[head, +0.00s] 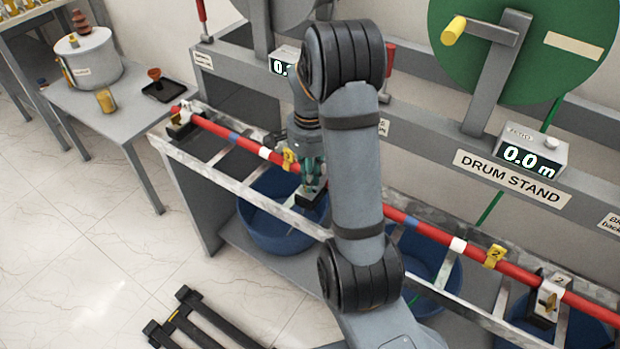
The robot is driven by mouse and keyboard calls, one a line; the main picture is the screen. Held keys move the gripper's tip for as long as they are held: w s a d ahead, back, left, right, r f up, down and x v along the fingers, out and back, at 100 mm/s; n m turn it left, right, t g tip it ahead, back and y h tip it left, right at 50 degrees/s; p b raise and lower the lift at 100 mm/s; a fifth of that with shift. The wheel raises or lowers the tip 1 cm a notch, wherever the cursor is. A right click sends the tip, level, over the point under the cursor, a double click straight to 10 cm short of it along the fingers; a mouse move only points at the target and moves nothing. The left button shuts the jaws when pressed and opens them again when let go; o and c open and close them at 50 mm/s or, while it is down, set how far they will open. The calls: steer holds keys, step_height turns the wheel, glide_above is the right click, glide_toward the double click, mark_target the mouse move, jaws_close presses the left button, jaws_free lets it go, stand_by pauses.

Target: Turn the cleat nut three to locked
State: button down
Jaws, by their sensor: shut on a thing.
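My gripper (313,182) points down at a cleat (309,199) on the ladder-like rack, in the left-middle of the head view. It is shut on the nut of that cleat, which its fingers mostly hide. The number on this cleat cannot be read, and neither can the nut's angle. A red cable (222,131) runs along the rack and passes through the cleats. A yellow tag (288,159) hangs on the cable just left of my gripper.
Another cleat (548,299), marked 2, has a brass-coloured nut at the lower right. A further cleat (182,121) stands at the rack's left end. Blue tubs (268,228) sit below the rack (265,192). The drum stand display (527,157) reads 0.0 m. My arm covers the middle.

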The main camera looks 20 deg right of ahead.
steer(key=c, duration=2)
jaws_free()
steer(key=shift+c, duration=0.2)
step_height(320, 180, up, 12)
step_height(320, 180, down, 12)
steer(key=shift+f, duration=0.1)
